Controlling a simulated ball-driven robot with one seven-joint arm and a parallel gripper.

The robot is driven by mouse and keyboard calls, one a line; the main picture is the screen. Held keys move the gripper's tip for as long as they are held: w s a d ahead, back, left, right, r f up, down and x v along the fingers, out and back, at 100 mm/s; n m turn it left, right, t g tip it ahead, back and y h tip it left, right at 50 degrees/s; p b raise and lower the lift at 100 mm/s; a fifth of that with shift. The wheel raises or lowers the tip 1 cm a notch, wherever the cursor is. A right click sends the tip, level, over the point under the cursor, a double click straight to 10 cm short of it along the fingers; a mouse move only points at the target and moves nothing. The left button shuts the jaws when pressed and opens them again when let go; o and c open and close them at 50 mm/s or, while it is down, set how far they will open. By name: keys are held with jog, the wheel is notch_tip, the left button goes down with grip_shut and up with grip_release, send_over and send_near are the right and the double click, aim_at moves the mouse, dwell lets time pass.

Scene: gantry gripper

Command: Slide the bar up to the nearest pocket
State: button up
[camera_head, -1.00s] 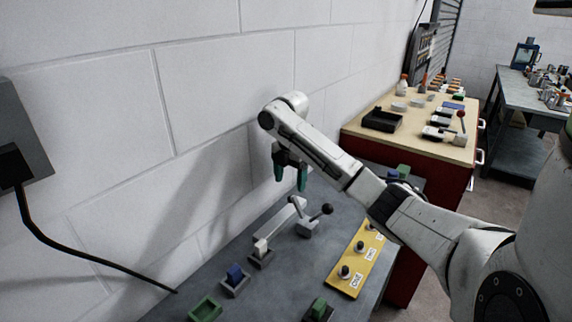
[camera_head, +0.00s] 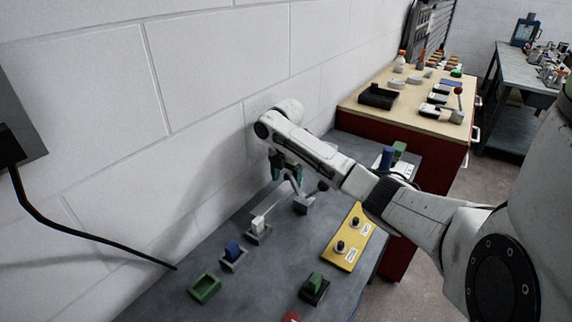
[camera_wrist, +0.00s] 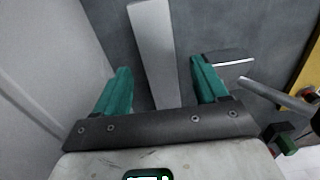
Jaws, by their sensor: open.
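A long pale grey bar (camera_wrist: 154,45) runs between the two teal fingers of my gripper (camera_wrist: 160,70) in the wrist view. The fingers are open, one on each side of the bar, with gaps showing. In the head view, my gripper (camera_head: 287,178) is low over the far end of the bar (camera_head: 277,205). The bar's near end meets a white block (camera_head: 259,222) in a small grey holder. Contact between fingers and bar cannot be told. A blue block (camera_head: 233,247) sits in a grey holder, and a green open tray (camera_head: 204,289) lies nearer; which is the pocket is unclear.
A grey lever block (camera_head: 303,206) with a dark-knobbed handle stands just right of the bar. A yellow panel (camera_head: 347,240) with black knobs and a green block in a dark holder (camera_head: 314,289) lie to the right. The wall is close on the left.

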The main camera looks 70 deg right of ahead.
jog(key=shift+f, duration=1.2)
grip_shut()
grip_release()
jog(key=shift+r, duration=0.15)
notch_tip(320, 180, up, 11)
jog(key=shift+f, duration=0.2)
dwell(0.3)
